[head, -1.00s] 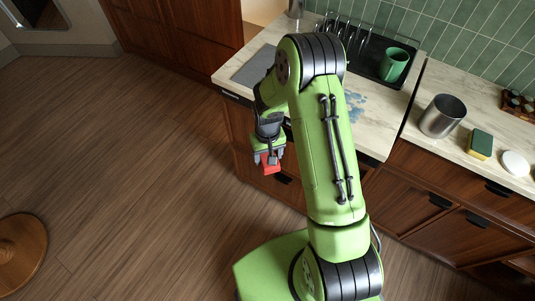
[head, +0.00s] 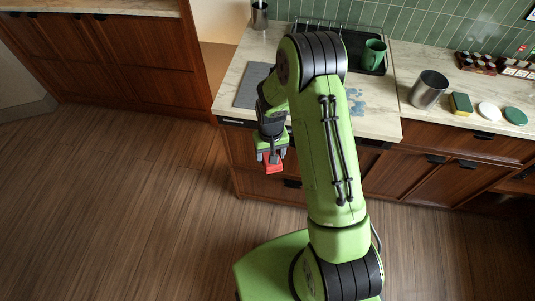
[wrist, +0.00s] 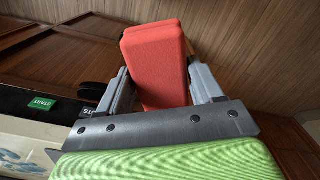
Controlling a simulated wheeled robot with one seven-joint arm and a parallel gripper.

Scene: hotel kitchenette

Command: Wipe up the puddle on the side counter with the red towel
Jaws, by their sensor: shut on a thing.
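My gripper (head: 271,160) is shut on the red towel (head: 273,167), a folded block. In the head view it hangs in front of the counter's cabinet face, below the worktop edge. In the wrist view the red towel (wrist: 157,65) stands between the two grey fingers. The puddle (head: 356,101) is a patch of blue blotches on the side counter (head: 386,122), just right of my arm, which hides part of it. A blue patch of the puddle (wrist: 22,160) also shows at the lower left of the wrist view.
A grey mat (head: 254,86) lies at the counter's left. A black tray (head: 331,43) with a green mug (head: 373,55) stands at the back.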

